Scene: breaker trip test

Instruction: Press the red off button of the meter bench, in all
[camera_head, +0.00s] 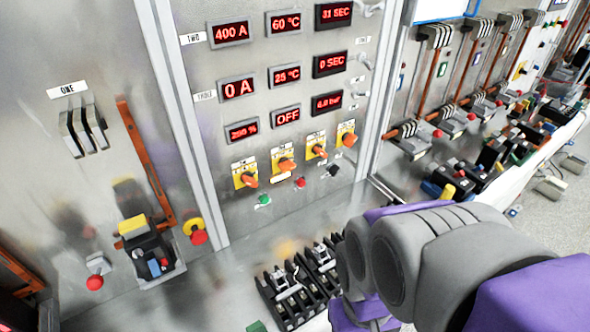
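The meter bench is a grey metal panel (215,140) in the middle, with rows of red-lit displays. One display (287,116) reads OFF; others read 0 A and 0 SEC. A small red button (300,182) sits low on this panel, below the yellow-plated orange rotary switches. A green button (263,200) is to its left and a black switch (333,171) to its right. Nothing touches the red button in this view. My grey and purple arm reaches in from the lower right, below and right of the panel. My gripper's fingers do not show.
Black breaker units (290,297) stand on the bench top beside my arm. At left are a red button (95,282), a yellow-based red mushroom button (198,237) and a black-and-yellow breaker (148,245). More breaker stations line the right side.

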